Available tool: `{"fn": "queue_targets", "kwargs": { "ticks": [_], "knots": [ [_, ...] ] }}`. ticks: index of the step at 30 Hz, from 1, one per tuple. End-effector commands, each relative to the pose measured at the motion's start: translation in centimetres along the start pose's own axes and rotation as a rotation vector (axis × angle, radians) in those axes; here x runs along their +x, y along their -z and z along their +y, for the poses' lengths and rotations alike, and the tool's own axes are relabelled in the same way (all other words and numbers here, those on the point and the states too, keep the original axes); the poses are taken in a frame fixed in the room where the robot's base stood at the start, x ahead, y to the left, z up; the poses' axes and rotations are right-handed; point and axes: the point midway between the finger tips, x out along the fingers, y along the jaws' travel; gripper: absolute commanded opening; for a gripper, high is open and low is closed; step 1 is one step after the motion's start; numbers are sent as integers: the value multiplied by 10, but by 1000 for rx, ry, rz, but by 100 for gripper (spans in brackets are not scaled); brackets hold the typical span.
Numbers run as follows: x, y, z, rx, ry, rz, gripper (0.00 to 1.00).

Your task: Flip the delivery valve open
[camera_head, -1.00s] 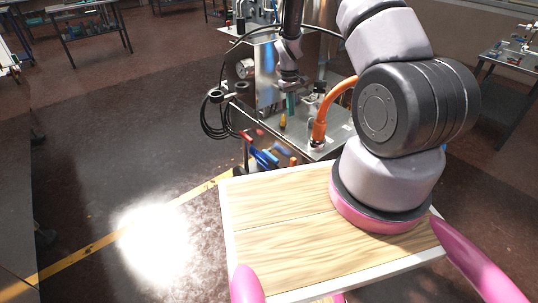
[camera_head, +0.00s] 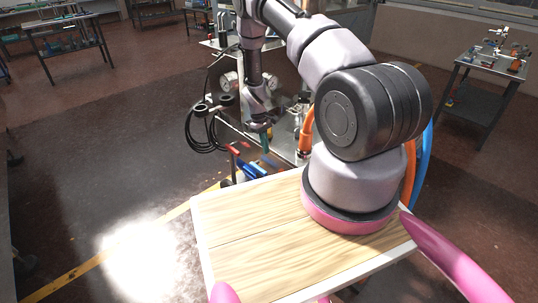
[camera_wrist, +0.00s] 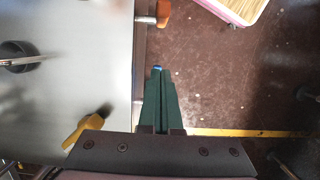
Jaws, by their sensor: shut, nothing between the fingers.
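My gripper (camera_head: 266,140), with dark green fingers, is shut and empty. It points down just past the edge of the steel machine top (camera_wrist: 70,60). In the wrist view its fingers (camera_wrist: 159,90) are over the floor, beside that edge. A small blue piece (camera_wrist: 157,68) shows at the fingertips, mostly hidden; I cannot tell whether they touch. Blue lever handles (camera_head: 248,168) and a red one (camera_head: 233,150) stick out below and left of the gripper. A yellow lever handle (camera_wrist: 88,127) lies on the machine top. I cannot tell which is the delivery valve.
An orange hose (camera_head: 306,130) rises from the machine top near my arm. Black cables (camera_head: 200,130) hang at the machine's left. An orange knob (camera_wrist: 162,12) sits at the edge. Floor to the left is open. A side table (camera_head: 480,95) stands at the right.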

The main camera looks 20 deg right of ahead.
Motion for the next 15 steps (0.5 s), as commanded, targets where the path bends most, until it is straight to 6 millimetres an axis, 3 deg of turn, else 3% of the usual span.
{"fn": "queue_targets", "kwargs": {
  "ticks": [12,15],
  "knots": [
    [88,-1,0,0,0,-3,0],
    [88,-19,0,3,1,-2,0]
  ]
}}
